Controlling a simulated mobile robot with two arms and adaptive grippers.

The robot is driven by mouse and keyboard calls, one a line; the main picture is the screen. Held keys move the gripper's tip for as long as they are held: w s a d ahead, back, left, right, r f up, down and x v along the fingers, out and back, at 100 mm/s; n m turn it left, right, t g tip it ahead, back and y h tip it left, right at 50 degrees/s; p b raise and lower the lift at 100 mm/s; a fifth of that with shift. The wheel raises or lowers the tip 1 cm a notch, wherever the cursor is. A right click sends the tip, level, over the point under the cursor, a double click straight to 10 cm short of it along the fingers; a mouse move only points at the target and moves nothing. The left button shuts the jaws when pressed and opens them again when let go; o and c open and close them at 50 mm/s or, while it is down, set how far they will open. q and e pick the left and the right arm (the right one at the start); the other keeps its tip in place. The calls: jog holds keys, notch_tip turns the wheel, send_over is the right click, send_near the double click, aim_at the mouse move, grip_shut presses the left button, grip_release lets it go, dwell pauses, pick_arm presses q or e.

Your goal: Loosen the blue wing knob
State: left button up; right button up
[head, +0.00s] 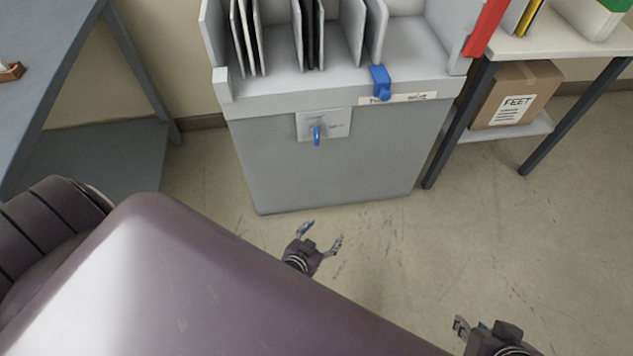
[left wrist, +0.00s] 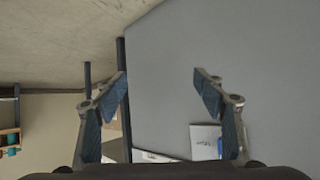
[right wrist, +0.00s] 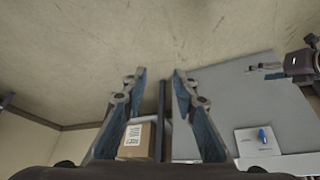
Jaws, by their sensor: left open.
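The blue wing knob (head: 317,136) sits on a white label plate (head: 340,122) on the front of the grey cabinet (head: 330,175). The knob also shows at the lower right of the right wrist view (right wrist: 263,135). My left gripper (head: 322,234) is open and empty, below and in front of the knob and apart from it. In the left wrist view, the plate (left wrist: 204,141) is partly hidden by a finger, and I cannot make out the knob. My right gripper (head: 472,327) is open and empty, further right and lower; its fingers are apart in the right wrist view (right wrist: 160,76).
Another blue part (head: 380,82) is on the cabinet's upper front edge, above a label strip. Thin upright panels stand in the cabinet top. A table with a cardboard box (head: 516,94) on its shelf is at right; a grey bench (head: 45,50) is at left. The floor (head: 400,240) in front is clear.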

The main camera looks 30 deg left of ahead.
pick_arm(q)
jog(key=shift+s+f+g+h, duration=0.2)
jog(key=shift+s+f, duration=0.1)
jog(key=shift+s, duration=0.25)
jog(key=shift+s+f+g+h, duration=0.1)
jog(key=shift+s+f+g, duration=0.15)
jog(key=shift+s, duration=0.25)
pick_arm(e)
jog(key=shift+s+a+r, duration=0.25)
jog(key=shift+s+r, duration=0.05)
jog(key=shift+r, duration=0.05)
